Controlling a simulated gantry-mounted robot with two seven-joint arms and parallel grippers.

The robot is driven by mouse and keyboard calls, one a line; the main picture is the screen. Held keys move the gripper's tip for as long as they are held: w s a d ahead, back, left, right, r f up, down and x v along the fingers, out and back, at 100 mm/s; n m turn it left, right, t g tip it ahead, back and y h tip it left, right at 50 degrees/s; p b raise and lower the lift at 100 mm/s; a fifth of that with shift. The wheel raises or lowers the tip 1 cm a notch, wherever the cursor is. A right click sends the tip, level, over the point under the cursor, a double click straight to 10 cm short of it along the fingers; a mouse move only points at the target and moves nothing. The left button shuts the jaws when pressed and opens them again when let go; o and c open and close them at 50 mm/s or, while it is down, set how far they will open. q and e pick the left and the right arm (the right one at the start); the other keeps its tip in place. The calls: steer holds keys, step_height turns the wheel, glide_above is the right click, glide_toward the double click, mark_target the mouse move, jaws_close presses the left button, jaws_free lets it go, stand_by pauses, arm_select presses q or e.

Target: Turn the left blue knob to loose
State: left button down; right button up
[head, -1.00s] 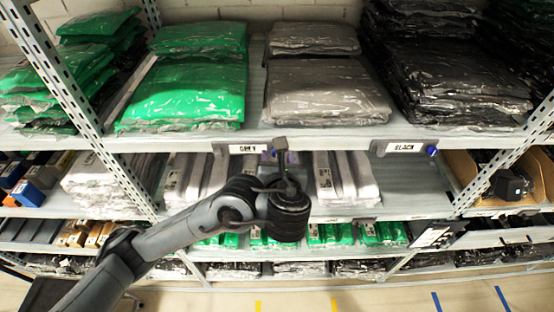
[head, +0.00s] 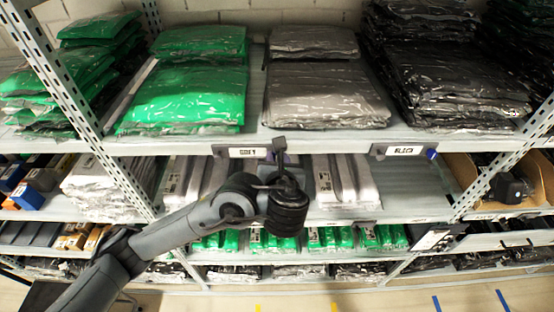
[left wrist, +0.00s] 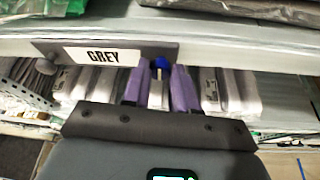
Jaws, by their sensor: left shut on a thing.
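The left blue knob (left wrist: 160,64) sits at the right end of the grey holder with the "GREY" label (left wrist: 90,54) on the shelf edge. My left gripper (left wrist: 158,80) has its purple fingers on either side of this knob and is shut on it. In the head view my left gripper (head: 279,156) is at the right end of the "GREY" label (head: 248,152), and the wrist and fingers hide the knob. A second blue knob (head: 431,154) is at the right end of the other label (head: 404,150). My right gripper is not in view.
Green packs (head: 190,95), grey packs (head: 325,93) and black packs (head: 455,80) lie on the shelf above. White-wrapped packs (head: 345,180) stand on the shelf below, close behind my left arm. A perforated upright (head: 75,95) stands at the left.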

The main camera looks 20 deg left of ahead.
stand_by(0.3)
arm_select(q)
steer(key=shift+s+a+f+n+t+h+b, duration=0.15)
steer(key=shift+n+h+b, duration=0.1)
steer(key=shift+n+h, duration=0.25)
steer(key=shift+w+r+n+t+h+b, duration=0.15)
steer(key=shift+n+h+b, duration=0.15)
steer(key=shift+n, duration=0.4)
steer(key=shift+s+a+f+n+t+h+b, duration=0.15)
steer(key=shift+f+n+t+h+b, duration=0.15)
steer(key=shift+n+h+b, duration=0.45)
steer(key=n+t+h+b, duration=0.1)
steer(key=n+b, duration=0.1)
steer(key=b, duration=0.2)
steer(key=n+t+h+b, duration=0.1)
steer(key=n+b, duration=0.2)
steer(key=b, duration=0.2)
steer(key=n+t+h+b, duration=0.1)
steer(key=n+b, duration=0.2)
steer(key=b, duration=0.2)
steer(key=shift+s+a+f+t, duration=0.1)
steer(key=shift+a+f+t, duration=0.05)
steer(key=shift+f+t, duration=0.15)
steer(key=shift+r+n+b, duration=0.15)
steer(key=shift+n+b, duration=0.5)
steer(key=shift+b, duration=0.35)
steer(key=c, duration=0.9)
jaws_free()
